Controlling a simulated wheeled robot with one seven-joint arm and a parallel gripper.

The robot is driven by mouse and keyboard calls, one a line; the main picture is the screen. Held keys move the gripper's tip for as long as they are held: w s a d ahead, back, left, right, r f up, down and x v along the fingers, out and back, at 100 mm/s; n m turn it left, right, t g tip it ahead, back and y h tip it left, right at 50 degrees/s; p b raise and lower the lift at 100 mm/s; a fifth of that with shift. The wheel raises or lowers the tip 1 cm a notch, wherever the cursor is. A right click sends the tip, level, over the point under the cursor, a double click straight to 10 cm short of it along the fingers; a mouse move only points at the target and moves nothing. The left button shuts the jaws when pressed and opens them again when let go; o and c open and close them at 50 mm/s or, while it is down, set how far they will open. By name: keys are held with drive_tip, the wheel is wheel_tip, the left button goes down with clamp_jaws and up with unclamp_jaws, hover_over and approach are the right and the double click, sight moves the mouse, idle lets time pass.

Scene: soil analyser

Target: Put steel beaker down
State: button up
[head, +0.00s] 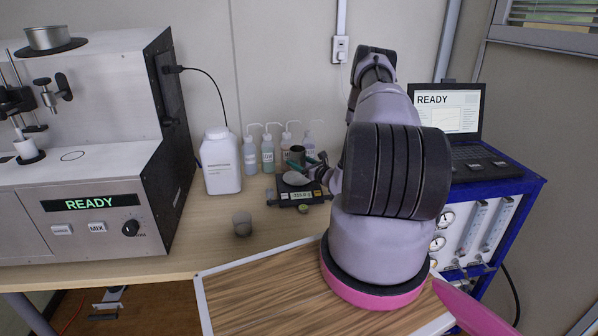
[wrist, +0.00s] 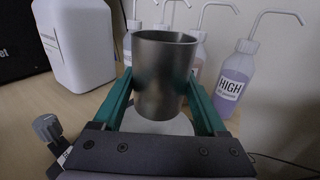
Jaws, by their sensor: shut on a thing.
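The steel beaker (wrist: 163,75) is upright between the teal fingers of my gripper (wrist: 162,88) in the wrist view. The head view shows the beaker (head: 297,152) as a small dark cup at the tips of my gripper (head: 303,162). My gripper is shut on it. The round pan (head: 296,178) of a black balance (head: 303,196) shows below the beaker. The pan (wrist: 160,124) also shows under it in the wrist view. I cannot tell whether the beaker touches the pan.
Several wash bottles (head: 268,155) stand behind the balance. A white jug (head: 220,163) stands to the left. The analyser (head: 90,207) fills the left side. Bare bench (head: 200,240) lies around the cup.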

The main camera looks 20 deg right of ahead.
drive_tip(key=shift+a+f, duration=0.1)
drive_tip(key=shift+f, duration=1.8)
drive_tip(key=shift+f, duration=0.1)
drive_tip(key=o, duration=1.5)
